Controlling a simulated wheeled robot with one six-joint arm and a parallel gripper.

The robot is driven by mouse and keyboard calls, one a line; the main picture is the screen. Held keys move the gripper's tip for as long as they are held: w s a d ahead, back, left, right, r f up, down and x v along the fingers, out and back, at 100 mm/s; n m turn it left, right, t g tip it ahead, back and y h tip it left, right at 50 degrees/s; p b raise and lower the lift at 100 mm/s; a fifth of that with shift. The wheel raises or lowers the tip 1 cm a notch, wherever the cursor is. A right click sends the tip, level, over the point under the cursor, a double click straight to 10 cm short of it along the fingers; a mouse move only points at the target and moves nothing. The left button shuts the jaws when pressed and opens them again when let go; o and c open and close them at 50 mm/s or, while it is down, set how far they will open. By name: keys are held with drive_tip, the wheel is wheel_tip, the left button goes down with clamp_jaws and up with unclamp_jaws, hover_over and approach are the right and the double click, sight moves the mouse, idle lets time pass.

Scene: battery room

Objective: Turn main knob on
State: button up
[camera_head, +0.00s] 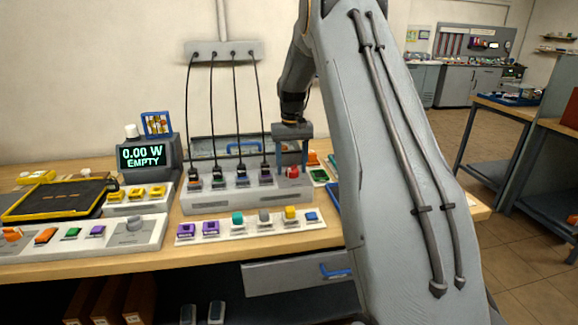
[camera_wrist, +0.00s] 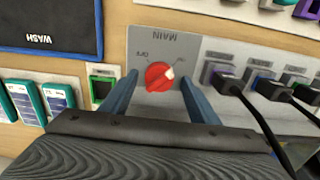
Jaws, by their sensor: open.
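The red main knob (camera_wrist: 159,77) sits on a grey plate marked MAIN, which appears upside down in the wrist view. OFF is printed at its upper left and ON at its upper right. The knob's ridge runs from lower left to upper right, towards the ON mark; I cannot tell which end is the pointer. My gripper (camera_wrist: 157,84) is open, with one blue finger on each side of the knob and gaps visible. In the head view the knob (camera_head: 292,172) is at the right end of the grey socket block, below my gripper (camera_head: 291,160).
Black cables (camera_head: 234,110) run from a wall strip to plugs (camera_wrist: 228,84) beside the knob. A display (camera_head: 143,157) reads 0.00 W EMPTY. A white strip (camera_head: 262,230) with coloured blocks lies in front of the block. A WASH mat (camera_wrist: 50,22) and green-framed cards are close by.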

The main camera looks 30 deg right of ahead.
wheel_tip(320, 180, up, 8)
drive_tip(key=shift+f+b, duration=0.1)
drive_tip(key=shift+b, duration=0.85)
